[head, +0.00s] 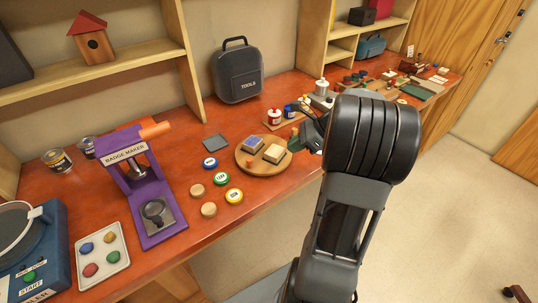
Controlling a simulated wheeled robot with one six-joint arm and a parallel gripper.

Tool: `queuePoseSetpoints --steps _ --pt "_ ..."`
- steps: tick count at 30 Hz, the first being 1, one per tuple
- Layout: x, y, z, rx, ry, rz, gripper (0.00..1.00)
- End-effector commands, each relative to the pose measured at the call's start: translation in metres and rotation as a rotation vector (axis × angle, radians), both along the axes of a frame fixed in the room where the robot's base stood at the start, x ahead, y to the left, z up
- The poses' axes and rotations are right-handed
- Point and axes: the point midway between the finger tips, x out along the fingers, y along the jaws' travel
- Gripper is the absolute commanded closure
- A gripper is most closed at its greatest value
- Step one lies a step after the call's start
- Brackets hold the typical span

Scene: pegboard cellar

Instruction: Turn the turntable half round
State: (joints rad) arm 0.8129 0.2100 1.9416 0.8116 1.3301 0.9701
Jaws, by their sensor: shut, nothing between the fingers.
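The turntable (268,170) is a round light-wood disc on the red-brown bench, near the middle of the head view. A blue-topped block (253,145) and a cream-topped block (274,153) sit on it. A small orange-red peg (249,163) stands at its front left edge. My gripper (303,137) is at the right side of the turntable, shut and empty. My own arm hides much of it, and I cannot tell whether it touches the disc or a peg.
A purple badge maker (150,195) stands at the left. Several round badges and wooden discs lie in front of the turntable. A black tools case (237,75) stands behind. A dark square pad (215,142) lies left.

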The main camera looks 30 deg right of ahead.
Motion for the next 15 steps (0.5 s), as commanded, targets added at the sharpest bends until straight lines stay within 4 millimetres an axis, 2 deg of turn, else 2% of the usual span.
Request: queuePoseSetpoints --steps 4,15 --pt "0.007 0.004 -0.012 0.027 0.009 -0.029 1.0" --pt "0.035 0.047 -0.059 0.024 0.01 -0.027 1.0"
